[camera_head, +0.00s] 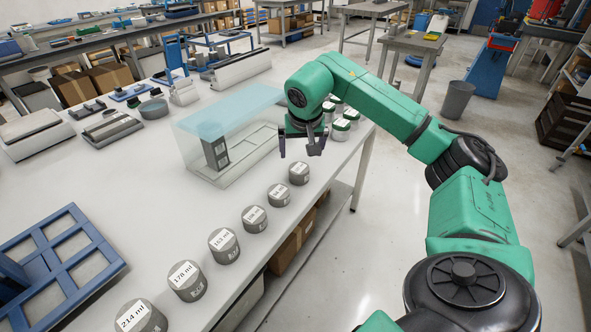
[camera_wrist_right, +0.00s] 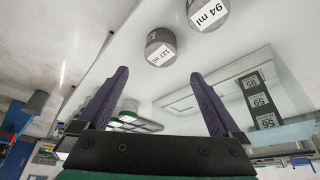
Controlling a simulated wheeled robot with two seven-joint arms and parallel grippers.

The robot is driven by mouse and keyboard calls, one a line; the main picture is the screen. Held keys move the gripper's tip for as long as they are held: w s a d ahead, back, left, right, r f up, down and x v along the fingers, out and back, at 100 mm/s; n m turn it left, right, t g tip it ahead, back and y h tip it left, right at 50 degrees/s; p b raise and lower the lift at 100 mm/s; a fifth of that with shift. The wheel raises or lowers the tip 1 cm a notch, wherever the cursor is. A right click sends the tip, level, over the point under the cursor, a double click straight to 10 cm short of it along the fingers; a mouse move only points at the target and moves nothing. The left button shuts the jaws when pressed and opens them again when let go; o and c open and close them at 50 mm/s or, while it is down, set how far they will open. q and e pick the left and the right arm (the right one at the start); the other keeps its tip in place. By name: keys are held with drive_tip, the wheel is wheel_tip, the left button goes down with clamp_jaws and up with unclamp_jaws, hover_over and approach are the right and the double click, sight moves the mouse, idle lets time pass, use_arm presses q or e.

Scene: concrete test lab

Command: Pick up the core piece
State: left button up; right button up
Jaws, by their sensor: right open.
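Several grey cylindrical core pieces with white volume labels stand in a row along the table edge in the head view. The nearest one (camera_head: 141,318) reads 214 ml, followed by the 178 ml piece (camera_head: 187,285) and the 153 ml piece (camera_head: 224,246). The farthest piece (camera_head: 299,174) stands below my right gripper (camera_head: 300,149), which is open and empty above the table. In the right wrist view, the 127 ml piece (camera_wrist_right: 161,50) lies ahead of the open fingers (camera_wrist_right: 158,75), apart from them. The 94 ml piece (camera_wrist_right: 207,15) is beyond it. My left gripper is not in view.
A clear box (camera_head: 238,167) with a blue-tinted lid and a dark labelled block (camera_head: 215,153) inside stands close left of the gripper. Green-lidded jars (camera_head: 341,130) stand behind it. A blue frame rack (camera_head: 55,268) sits front left. The white tabletop (camera_head: 130,200) between is clear.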

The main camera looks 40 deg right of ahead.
sight(299, 168)
drive_tip(key=x, duration=0.4)
drive_tip(key=shift+s, duration=0.1)
drive_tip(key=p+x, duration=0.2)
drive_tip(key=x, duration=0.3)
drive_tip(key=shift+a+f, duration=0.1)
drive_tip(key=shift+f, duration=0.25)
drive_tip(key=shift+w+f, duration=0.25)
drive_tip(key=shift+f, duration=0.15)
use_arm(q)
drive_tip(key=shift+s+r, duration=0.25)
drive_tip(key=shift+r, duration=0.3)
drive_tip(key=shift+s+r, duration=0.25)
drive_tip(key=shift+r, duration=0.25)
use_arm(e)
drive_tip(key=shift+w, duration=0.1)
clamp_jaws()
